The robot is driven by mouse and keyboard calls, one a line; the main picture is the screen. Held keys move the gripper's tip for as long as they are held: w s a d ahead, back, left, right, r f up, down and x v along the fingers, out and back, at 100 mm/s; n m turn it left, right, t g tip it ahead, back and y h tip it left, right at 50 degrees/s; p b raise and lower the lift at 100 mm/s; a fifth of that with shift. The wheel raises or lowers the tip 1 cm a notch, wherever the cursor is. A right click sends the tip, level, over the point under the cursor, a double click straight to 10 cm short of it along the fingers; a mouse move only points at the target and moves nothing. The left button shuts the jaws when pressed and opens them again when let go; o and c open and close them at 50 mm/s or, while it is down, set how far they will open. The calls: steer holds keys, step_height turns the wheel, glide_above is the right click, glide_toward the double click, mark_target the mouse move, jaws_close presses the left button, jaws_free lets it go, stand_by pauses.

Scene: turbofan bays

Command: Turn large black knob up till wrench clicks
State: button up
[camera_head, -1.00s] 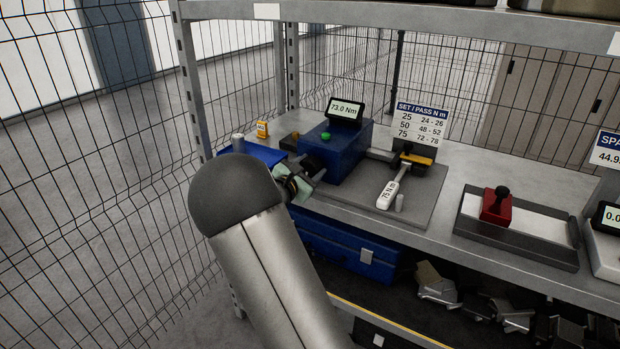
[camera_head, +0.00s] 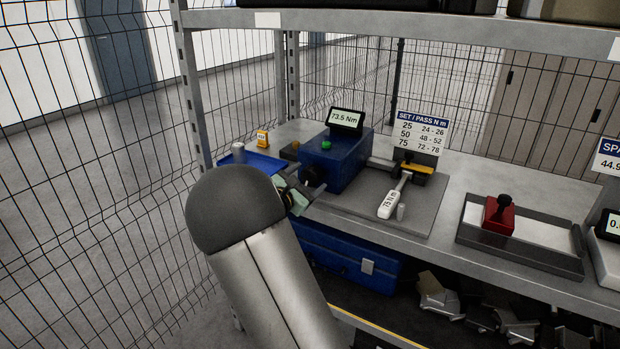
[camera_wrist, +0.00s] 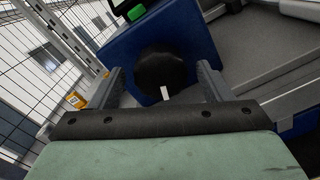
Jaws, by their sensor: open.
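The large black knob (camera_wrist: 162,72) is on the face of the blue tester box (camera_wrist: 195,30). A white mark shows on its lower edge. In the wrist view my gripper (camera_wrist: 163,78) is open, with one finger on each side of the knob and gaps showing. In the head view the gripper (camera_head: 295,193) is at the left of the knob (camera_head: 314,173), partly behind my arm. The tester display (camera_head: 346,119) reads 73.5 Nm. The wrench (camera_head: 390,203), marked 75 N m, lies on the grey plate with its head toward the black and yellow holder (camera_head: 411,169).
A sign (camera_head: 421,131) lists set and pass values. A blue tray (camera_head: 252,162) and a yellow item (camera_head: 262,138) stand left of the box. A red block with a black knob (camera_head: 498,214) sits on a tray at right. A wire fence and shelf post (camera_head: 193,90) stand close at left.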

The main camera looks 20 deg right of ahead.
steer(key=b+v, duration=0.1)
steer(key=v, duration=1.4)
steer(key=shift+a, duration=0.25)
steer(key=shift+s+d, duration=0.1)
steer(key=shift+s, duration=0.05)
steer(key=s+d+f+m+g+y+p, duration=0.1)
steer(key=s+d+f+m+g+y, duration=0.1)
steer(key=s+m+g, duration=0.3)
steer(key=s+d+f+m+g+y, duration=0.1)
steer(key=s+m+y, duration=0.1)
steer(key=s, duration=0.6)
steer(key=s+d+f+m+g+y+p, duration=0.1)
steer(key=s+d+f+m+g+y, duration=0.1)
steer(key=s+m+g, duration=0.3)
steer(key=s+a+m+t+y+p, duration=0.1)
steer(key=s+a+m+y, duration=0.5)
steer(key=s+a+y, duration=0.3)
steer(key=s+a, duration=0.1)
steer(key=s, duration=0.2)
steer(key=shift+s+a+f+m+t, duration=0.15)
steer(key=shift+s+a+m+t, duration=0.15)
steer(key=shift+a+m, duration=0.1)
